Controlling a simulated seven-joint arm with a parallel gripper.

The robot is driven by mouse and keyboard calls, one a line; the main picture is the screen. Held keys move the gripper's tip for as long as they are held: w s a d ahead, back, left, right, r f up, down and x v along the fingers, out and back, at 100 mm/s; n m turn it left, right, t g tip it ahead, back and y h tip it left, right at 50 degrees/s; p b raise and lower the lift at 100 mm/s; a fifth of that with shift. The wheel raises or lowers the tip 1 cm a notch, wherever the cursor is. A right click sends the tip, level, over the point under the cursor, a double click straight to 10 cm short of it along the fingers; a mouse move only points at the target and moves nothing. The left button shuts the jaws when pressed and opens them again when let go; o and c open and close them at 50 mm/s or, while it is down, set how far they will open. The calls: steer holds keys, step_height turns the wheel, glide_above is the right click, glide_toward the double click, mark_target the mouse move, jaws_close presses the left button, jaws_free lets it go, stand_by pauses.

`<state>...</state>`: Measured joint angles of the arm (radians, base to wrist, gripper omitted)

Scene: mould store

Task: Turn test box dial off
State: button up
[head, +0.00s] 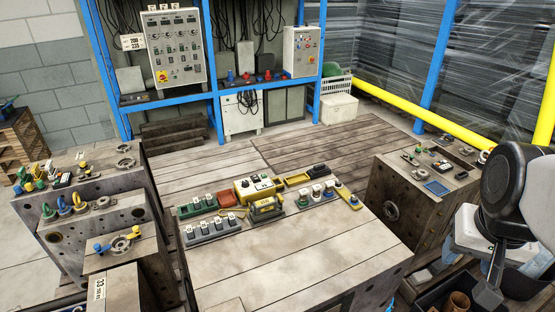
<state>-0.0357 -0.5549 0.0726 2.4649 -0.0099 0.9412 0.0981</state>
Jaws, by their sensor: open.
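The test box (258,189) is a yellow box among small parts on the central wooden-topped block. It has a light top panel with small dark controls; the dial's setting is too small to read. My gripper (490,284) is at the lower right, pointing down and well apart from the test box. It is open, with its fingers partly hidden, and nothing shows between them.
Grey switch blocks (212,229), a green tray (197,206) and a row of knobs (328,192) flank the box. Metal blocks stand left (100,205) and right (425,185). A grey control cabinet (177,48) hangs behind. The central block's front top (300,260) is clear.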

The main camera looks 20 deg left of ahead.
steer(key=w+a+r+m, duration=0.1)
steer(key=w+a, duration=0.7)
steer(key=w, duration=0.4)
steer(key=w+a+m, duration=0.1)
steer(key=w+a, duration=0.7)
steer(key=w, duration=0.4)
steer(key=m+g, duration=0.2)
steer(key=m, duration=0.2)
glide_above(245, 182)
steer(key=f, duration=2.6)
steer(key=shift+w+d, duration=0.1)
steer(key=shift+d, duration=0.15)
steer(key=shift+a+f, duration=0.25)
steer(key=shift+a, duration=0.1)
steer(key=shift+f, duration=0.1)
steer(key=shift+f, duration=3.8)
